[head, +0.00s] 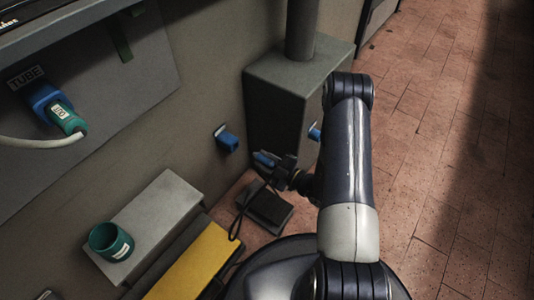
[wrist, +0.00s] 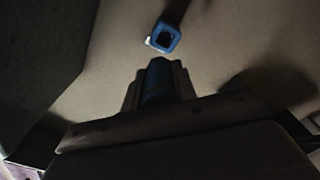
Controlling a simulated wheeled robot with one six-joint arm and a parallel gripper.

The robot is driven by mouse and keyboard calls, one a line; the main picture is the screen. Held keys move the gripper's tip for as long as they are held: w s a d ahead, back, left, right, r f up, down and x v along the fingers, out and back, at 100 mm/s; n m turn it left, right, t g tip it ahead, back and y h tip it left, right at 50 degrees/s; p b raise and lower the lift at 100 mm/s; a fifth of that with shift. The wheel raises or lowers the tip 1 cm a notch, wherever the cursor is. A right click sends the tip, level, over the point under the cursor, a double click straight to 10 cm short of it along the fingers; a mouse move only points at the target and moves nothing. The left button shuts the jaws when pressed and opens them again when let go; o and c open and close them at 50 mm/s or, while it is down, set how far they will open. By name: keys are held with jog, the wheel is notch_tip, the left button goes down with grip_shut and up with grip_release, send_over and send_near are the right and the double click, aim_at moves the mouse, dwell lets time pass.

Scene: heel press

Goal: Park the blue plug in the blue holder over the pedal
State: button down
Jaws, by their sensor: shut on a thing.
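The blue plug (head: 264,158) is in my gripper (head: 275,166), which is shut on it in the head view. In the wrist view the plug (wrist: 157,82) shows dark blue between the two fingers (wrist: 158,88), pointing up the picture. The blue holder (head: 227,140) is on the wall, left of and a little above the plug in the head view. In the wrist view the holder (wrist: 167,38) shows a dark square opening, apart from the plug's end. The dark pedal (head: 268,208) lies on the floor below my gripper, with a black cable looping beside it.
A grey box with a post (head: 292,85) stands right of the holder. Another blue piece (head: 314,132) shows beside my arm. A green plug (head: 67,119) with a white cable sits in a blue socket. A green cup (head: 111,242) stands on a grey ledge (head: 160,215) above a yellow strip (head: 195,265).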

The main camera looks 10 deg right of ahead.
jog(key=shift+s+a+f, duration=0.1)
jog(key=shift+a+f, duration=0.05)
jog(key=shift+f, duration=0.55)
jog(key=b+x, duration=0.1)
jog(key=x, duration=0.6)
jog(key=shift+x, duration=0.8)
dwell(1.5)
jog(key=c, duration=1.1)
grip_release()
jog(key=shift+o, duration=0.2)
jog(key=p+v, duration=0.3)
jog(key=v, duration=0.7)
jog(key=shift+s+d, duration=0.25)
jog(key=shift+w+a, duration=0.1)
